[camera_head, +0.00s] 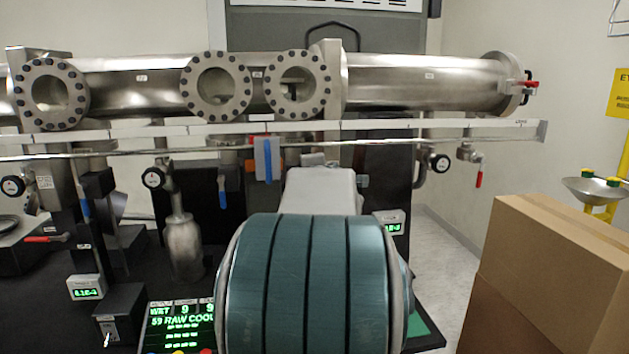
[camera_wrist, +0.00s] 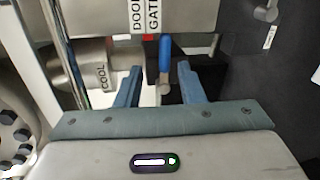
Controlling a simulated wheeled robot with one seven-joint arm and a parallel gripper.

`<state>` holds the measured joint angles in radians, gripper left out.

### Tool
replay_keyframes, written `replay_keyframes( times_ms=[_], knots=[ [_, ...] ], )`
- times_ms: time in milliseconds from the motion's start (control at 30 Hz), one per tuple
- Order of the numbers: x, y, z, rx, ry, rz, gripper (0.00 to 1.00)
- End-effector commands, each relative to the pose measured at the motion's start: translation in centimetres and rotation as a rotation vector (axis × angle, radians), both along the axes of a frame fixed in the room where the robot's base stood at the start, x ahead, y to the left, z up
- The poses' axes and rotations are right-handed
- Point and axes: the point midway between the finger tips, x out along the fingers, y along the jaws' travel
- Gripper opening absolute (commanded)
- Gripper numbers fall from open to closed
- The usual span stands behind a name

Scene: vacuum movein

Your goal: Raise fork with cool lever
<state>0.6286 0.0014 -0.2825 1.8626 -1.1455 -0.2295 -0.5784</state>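In the wrist view, a blue-handled lever (camera_wrist: 165,55) hangs below a metal plate labelled DOOR and GATE (camera_wrist: 145,14). My gripper (camera_wrist: 160,68) is open and empty, with one blue finger on each side of the lever's line; I cannot tell how far the lever is in depth. A grey cylinder marked COOL (camera_wrist: 97,76) lies to the left of the fingers, and no lever on it can be made out. No fork can be identified in either view. In the head view, my arm fills the lower middle, and I cannot tell my fingers apart there.
A steel pipe with round flanged ports (camera_head: 410,85) crosses the back above a long rail (camera_head: 390,128). Another blue handle (camera_head: 222,192) and a red handle (camera_head: 43,239) show at left. A cardboard box (camera_head: 550,275) stands at right. Some floor (camera_head: 450,250) beside it is clear.

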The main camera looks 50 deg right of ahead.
Motion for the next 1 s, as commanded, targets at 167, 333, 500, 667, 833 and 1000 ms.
replay_keyframes(
  times_ms=[167,333,500,667,833,1000],
  knots=[
    [-2.5,2.2,0.9,-0.002,-0.002,0.001,0.35],
    [-4.7,4.0,1.5,-0.002,-0.002,0.0,0.35],
    [-6.5,5.6,2.0,-0.002,-0.003,0.001,0.35],
    [-7.6,6.5,2.3,-0.003,-0.002,0.0,0.35],
    [-8.0,6.8,2.3,-0.003,-0.001,0.001,0.35],
    [-8.1,6.8,2.2,-0.003,-0.001,0.001,0.35]
  ],
)
